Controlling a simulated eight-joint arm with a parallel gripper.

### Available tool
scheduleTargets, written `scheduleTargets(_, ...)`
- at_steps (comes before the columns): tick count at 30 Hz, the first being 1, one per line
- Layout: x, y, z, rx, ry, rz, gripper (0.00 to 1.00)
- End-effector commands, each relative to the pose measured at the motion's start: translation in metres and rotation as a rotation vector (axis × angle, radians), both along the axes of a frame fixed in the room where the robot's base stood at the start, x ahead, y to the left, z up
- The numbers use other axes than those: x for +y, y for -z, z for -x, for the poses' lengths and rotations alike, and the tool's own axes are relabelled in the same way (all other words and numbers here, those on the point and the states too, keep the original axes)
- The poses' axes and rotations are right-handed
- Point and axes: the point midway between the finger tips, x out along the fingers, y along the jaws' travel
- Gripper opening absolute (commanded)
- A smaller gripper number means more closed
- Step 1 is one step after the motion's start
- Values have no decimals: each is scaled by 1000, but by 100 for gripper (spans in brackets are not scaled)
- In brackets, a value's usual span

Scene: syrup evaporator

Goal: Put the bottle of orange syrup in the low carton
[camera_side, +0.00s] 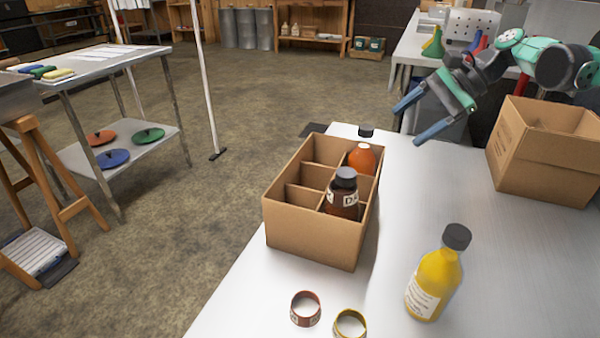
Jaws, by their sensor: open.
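The low carton (310,237) stands on the white table and is split by dividers into several compartments. An orange bottle (362,160) appears to stand in its far right compartment, with its lower part hidden. A dark brown bottle (342,197) with a black cap and a white label stands in a nearer right-hand compartment. The left compartments that show look empty. My gripper (412,124) is open and empty, above the far part of the table, to the right of the carton and apart from the bottles.
A capped yellow bottle (437,275) stands at the front right. A red-brown ring (305,309) and a yellow ring (350,324) lie near the front edge. A taller open carton (540,160) stands at the right. A black cap-like piece (366,130) shows just beyond the low carton.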

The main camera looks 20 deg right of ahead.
Motion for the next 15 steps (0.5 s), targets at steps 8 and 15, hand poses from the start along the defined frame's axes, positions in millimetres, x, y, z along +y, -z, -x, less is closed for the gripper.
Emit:
scheduleTargets(8,32,19,79,-345,-486,639,71)
scheduleTargets(15,32,43,121,-564,-892,1071,71)
